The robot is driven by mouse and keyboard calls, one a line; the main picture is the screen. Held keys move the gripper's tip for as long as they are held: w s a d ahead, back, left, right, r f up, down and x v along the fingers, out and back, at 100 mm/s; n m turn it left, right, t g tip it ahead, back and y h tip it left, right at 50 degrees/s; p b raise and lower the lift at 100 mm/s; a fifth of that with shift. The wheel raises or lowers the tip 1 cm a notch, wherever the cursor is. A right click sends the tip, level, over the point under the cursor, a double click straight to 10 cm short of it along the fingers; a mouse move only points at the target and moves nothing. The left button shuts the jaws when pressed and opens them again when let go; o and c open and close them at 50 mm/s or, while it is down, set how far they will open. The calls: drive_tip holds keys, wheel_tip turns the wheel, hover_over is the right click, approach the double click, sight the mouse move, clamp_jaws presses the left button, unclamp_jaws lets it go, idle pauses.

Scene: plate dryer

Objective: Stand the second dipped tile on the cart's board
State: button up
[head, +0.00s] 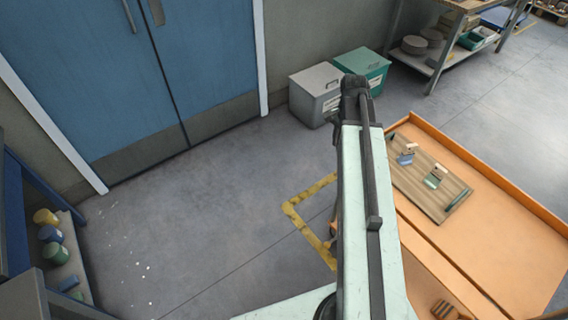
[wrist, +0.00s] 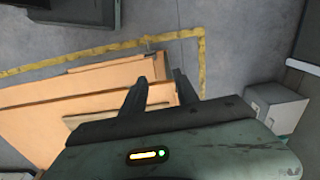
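The wooden board (head: 413,194) lies on the orange cart (head: 520,255) in the head view. On it are a tan tile with a blue-grey lower part (head: 405,158) and a tan tile with a green lower part (head: 433,181). A dark green strip (head: 458,199) is near the board's right end; I cannot tell what it is. My gripper (wrist: 161,88) is open in the wrist view, with nothing seen between its fingers. In the head view my arm reaches up beside the cart's left side, and its fingers cannot be made out. A pale strip, perhaps the board (wrist: 95,116), shows beside the fingers.
Yellow floor tape (head: 300,197) runs by the cart. A grey bin (head: 313,95) and a green bin (head: 372,68) stand by the wall. Yellow, blue and green pots (head: 54,252) sit on a low shelf at left. A brown striped object (head: 445,311) is at the bottom.

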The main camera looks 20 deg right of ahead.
drive_tip(key=s+a+n, duration=0.2)
drive_tip(key=a+n, duration=1.1)
drive_tip(key=a, duration=1.2)
drive_tip(key=shift+a+n, duration=0.15)
drive_tip(key=shift+n, duration=0.25)
